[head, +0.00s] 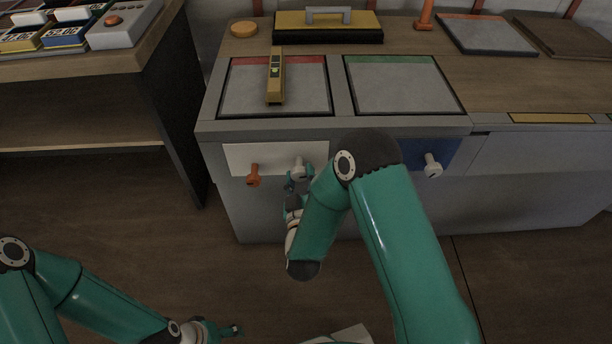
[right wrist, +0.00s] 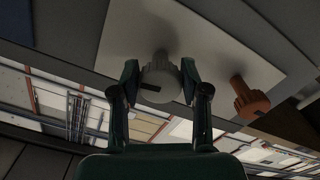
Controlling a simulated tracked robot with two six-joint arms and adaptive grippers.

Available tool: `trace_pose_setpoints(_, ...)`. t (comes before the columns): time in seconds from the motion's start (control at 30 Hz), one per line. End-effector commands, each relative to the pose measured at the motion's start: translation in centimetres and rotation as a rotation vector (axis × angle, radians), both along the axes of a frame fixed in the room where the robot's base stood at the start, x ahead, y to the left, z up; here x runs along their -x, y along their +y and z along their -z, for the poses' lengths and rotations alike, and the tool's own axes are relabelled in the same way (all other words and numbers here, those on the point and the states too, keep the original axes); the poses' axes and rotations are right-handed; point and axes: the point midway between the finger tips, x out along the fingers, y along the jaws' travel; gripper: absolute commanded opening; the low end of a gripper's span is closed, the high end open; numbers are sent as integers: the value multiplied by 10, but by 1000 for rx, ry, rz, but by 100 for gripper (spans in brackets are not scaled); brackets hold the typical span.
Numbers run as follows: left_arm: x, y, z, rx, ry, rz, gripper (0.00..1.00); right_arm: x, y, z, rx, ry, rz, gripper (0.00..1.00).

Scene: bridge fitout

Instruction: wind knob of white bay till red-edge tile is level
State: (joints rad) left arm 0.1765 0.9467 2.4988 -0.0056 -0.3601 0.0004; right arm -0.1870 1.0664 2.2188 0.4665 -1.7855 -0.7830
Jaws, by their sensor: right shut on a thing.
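The white bay (head: 235,160) is a white panel on the cabinet front with an orange knob (head: 253,175) and a pale grey knob (head: 302,171). My right gripper (right wrist: 161,82) is shut on the grey knob, one finger on each side. The orange knob also shows in the right wrist view (right wrist: 250,98), apart from the fingers. Above the bay, the red-edge tile (head: 308,90) carries a yellow spirit level (head: 275,90); its vial is too small to read. My left gripper (head: 232,330) is low at the left, over the floor; its fingers are not clear.
A green-edge tile (head: 403,85) lies to the right of the red-edge one. Below it is a blue panel (head: 415,160) with a grey knob (head: 432,166), partly behind my right arm. A yellow-and-black handled case (head: 327,28) stands behind the tiles. A shelf unit (head: 95,110) stands at left.

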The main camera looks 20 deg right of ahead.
Motion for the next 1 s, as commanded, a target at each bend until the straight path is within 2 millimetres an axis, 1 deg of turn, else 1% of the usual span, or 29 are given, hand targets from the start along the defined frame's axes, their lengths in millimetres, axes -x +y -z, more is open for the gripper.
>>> trace_pose_setpoints(0.03, 0, 0, -1, 0, 0, 0, 64, -2, 2, -8, -1, -22, -3, 10)
trace_pose_setpoints(0.97, 0, 0, -1, 0, 0, 0, 64, -3, 3, -10, -1, -28, -10, 10)
trace_pose_setpoints(1.0, 0, 0, -1, 0, 0, 0, 64, -2, 3, -10, -1, -28, -10, 46)
